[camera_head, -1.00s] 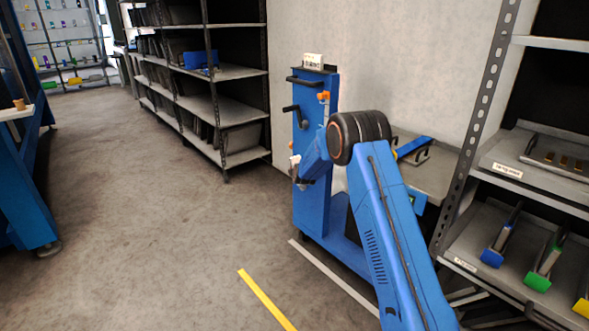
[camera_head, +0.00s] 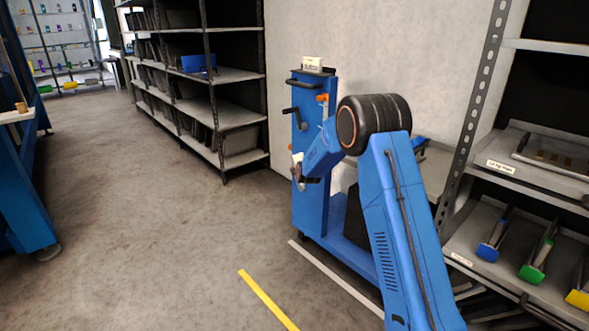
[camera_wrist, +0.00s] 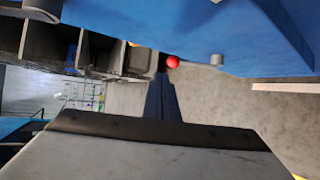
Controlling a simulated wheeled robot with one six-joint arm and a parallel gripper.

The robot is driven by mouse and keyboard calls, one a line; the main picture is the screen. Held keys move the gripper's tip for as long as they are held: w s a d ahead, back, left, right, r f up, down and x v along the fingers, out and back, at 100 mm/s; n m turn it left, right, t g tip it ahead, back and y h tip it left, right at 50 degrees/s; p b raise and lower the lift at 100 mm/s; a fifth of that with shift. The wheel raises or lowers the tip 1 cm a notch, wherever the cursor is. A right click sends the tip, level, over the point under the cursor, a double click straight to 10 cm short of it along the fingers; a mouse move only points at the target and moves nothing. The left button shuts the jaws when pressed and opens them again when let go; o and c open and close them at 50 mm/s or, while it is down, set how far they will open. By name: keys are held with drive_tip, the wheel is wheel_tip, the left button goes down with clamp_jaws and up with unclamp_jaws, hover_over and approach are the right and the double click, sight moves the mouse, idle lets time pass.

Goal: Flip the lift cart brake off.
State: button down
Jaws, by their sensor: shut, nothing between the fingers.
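The blue lift cart (camera_head: 309,205) stands against the wall, its upright column partly behind my arm. A dark crank handle (camera_head: 296,114) is on the column. In the wrist view, the cart's blue side (camera_wrist: 240,30) fills the upper right. A red ball knob (camera_wrist: 173,62) shows under it, beside a short grey rod end (camera_wrist: 216,59); it looks like the brake lever's end. My gripper (camera_wrist: 161,76) is shut and empty, its tips just left of and below the knob. I cannot tell whether they touch. In the head view, my gripper (camera_head: 299,178) is beside the column's lower half.
A shelf rack (camera_head: 230,115) stands behind on the left. A second rack (camera_head: 470,140) with coloured-end dies is close on the right. A blue bench (camera_head: 25,190) is at far left. The floor between is clear, with a yellow line (camera_head: 265,298).

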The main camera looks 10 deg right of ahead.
drive_tip(key=shift+r+v, duration=0.15)
drive_tip(key=shift+v, duration=0.75)
drive_tip(key=shift+r+v, duration=0.2)
drive_tip(key=shift+v, duration=0.65)
drive_tip(key=shift+w, duration=0.1)
drive_tip(key=s+d+r+m+g, duration=0.1)
drive_tip(key=s+d+r+m, duration=0.3)
drive_tip(key=s, duration=0.6)
drive_tip(key=s+a+r+m+g, duration=0.1)
drive_tip(key=s+r+m+g, duration=0.1)
drive_tip(key=s+r, duration=0.7)
drive_tip(key=s+d+r+m+g, duration=0.1)
drive_tip(key=s+d+r+m, duration=0.15)
drive_tip(key=s, duration=0.95)
drive_tip(key=s+d+f+m+g, duration=0.1)
drive_tip(key=s+m, duration=0.5)
drive_tip(key=s, duration=1.5)
drive_tip(key=s+d+f+m+g, duration=0.2)
drive_tip(key=s+m, duration=0.4)
drive_tip(key=s, duration=1.5)
drive_tip(key=shift+d+f+g, duration=0.25)
drive_tip(key=shift+d+g, duration=0.1)
drive_tip(key=shift+g, duration=0.55)
